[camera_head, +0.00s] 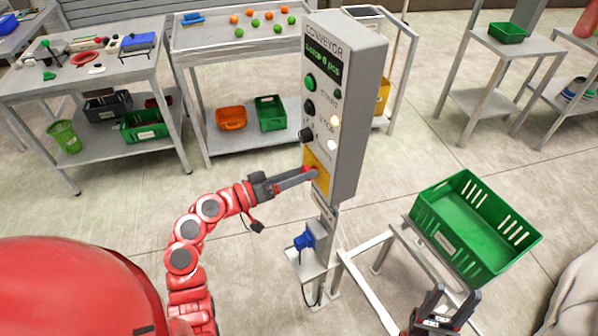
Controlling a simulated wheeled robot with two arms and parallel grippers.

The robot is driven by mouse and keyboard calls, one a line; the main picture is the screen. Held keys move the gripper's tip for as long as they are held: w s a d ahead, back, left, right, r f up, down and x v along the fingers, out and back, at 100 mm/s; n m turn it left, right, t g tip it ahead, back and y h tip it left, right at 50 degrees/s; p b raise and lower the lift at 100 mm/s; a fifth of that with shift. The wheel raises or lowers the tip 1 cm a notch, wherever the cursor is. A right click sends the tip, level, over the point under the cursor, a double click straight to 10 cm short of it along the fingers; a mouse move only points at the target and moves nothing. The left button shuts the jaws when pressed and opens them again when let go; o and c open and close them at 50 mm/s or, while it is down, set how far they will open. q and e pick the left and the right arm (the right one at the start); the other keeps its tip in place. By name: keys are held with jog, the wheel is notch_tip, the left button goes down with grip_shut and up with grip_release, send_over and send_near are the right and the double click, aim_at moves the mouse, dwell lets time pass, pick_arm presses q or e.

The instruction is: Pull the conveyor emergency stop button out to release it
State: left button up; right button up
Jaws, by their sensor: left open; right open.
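The grey conveyor control box (358,110) stands upright on a post in the middle of the view. Its front has a display, a green button (310,83), black knobs and a yellow plate (318,182) near the bottom. The red emergency stop button (309,170) sits on the yellow plate and is partly hidden by my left gripper (312,173). The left gripper's fingertips are at the button, with the jaws open around or beside it; I cannot tell which. My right gripper (447,295) is open and empty at the lower right, below the green crate.
A green crate (440,238) rests on a white frame (385,300) at the right. A blue device (304,241) is mounted low on the post. Tables with tools, balls and bins stand behind.

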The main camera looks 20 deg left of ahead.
pick_arm(q)
jog(key=shift+c, duration=0.3)
grip_shut()
dwell(1.1)
